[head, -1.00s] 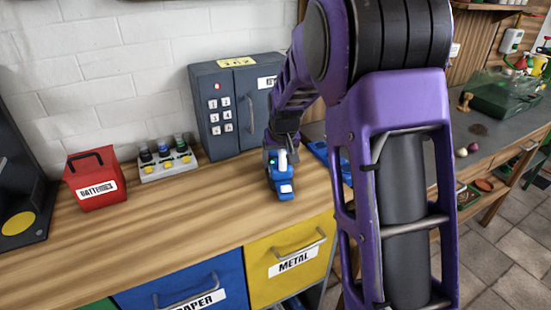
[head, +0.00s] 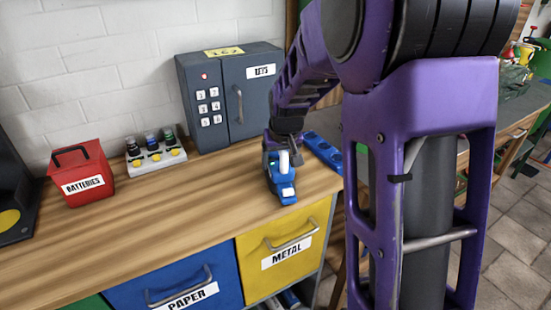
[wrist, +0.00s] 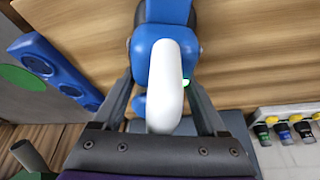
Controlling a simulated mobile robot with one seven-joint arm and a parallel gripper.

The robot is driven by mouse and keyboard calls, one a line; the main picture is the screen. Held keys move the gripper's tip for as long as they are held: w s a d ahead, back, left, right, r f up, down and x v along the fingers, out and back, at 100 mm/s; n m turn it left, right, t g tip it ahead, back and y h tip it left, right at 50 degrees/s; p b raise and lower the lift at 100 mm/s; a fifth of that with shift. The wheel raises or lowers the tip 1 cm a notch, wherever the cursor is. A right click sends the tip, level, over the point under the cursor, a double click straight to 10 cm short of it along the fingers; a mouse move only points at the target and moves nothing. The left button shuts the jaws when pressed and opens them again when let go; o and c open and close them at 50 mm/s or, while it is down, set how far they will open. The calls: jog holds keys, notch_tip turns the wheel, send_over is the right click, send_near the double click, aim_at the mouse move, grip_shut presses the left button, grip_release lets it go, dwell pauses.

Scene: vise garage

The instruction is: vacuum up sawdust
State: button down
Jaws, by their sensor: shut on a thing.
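My gripper (head: 281,158) is shut on a blue handheld vacuum (head: 284,190) with a white handle, over the wooden counter near its front edge. I cannot tell whether the vacuum touches the counter. In the wrist view the fingers of my gripper (wrist: 168,88) lie on both sides of the white handle, and the blue body of the vacuum (wrist: 163,15) extends away above it. A small green light shows beside the handle. No sawdust shows in the current views; my purple arm hides part of the grey bench (head: 515,110) at right.
On the wooden counter (head: 130,225) stand a red batteries box (head: 84,180), a rack of small bottles (head: 155,155) and a grey keypad cabinet (head: 215,115). A blue holder with round recesses (head: 322,150) lies at the counter's right end. Drawers (head: 286,255) are below; tiled floor shows at right.

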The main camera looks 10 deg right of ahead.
aim_at(274, 165)
jog(key=shift+s+d+r, duration=0.1)
jog(key=shift+s+d, duration=0.2)
jog(key=shift+s, duration=0.6)
jog(key=shift+s+a, duration=0.2)
jog(key=shift+a, duration=0.45)
jog(key=shift+s+a, duration=0.2)
jog(key=shift+a, duration=0.4)
jog(key=shift+w+a+p, duration=0.35)
jog(key=shift+w+a, duration=0.2)
jog(key=shift+w, duration=1.1)
jog(key=shift+w+a+p, duration=0.4)
jog(key=shift+w+a, duration=0.1)
jog(key=shift+w, duration=1.15)
jog(key=shift+w+a+p, duration=0.35)
jog(key=shift+w+a, duration=0.2)
jog(key=shift+w, duration=1.1)
jog(key=shift+s, duration=0.1)
